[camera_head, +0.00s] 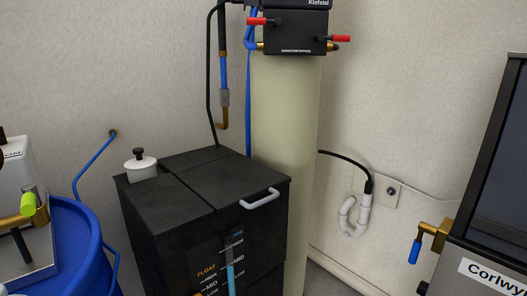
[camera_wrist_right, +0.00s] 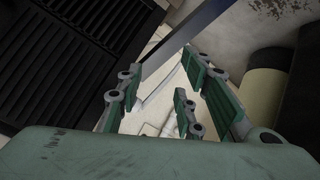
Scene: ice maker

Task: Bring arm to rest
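My right gripper (camera_wrist_right: 165,82) shows in the right wrist view. Its green-padded fingers are spread apart with nothing between them. A pale floor or wall area with white piping (camera_wrist_right: 155,130) shows beyond the fingers. Neither gripper is visible in the head view, and my left gripper appears in neither view.
A black bin (camera_head: 165,215) with a white handle (camera_head: 259,199) stands at the centre, beside a tall cream cylinder (camera_head: 285,120) with a black valve head (camera_head: 293,31). A blue barrel (camera_head: 75,240) is at left. A black slatted grille (camera_wrist_right: 75,60) fills the wrist view's upper left.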

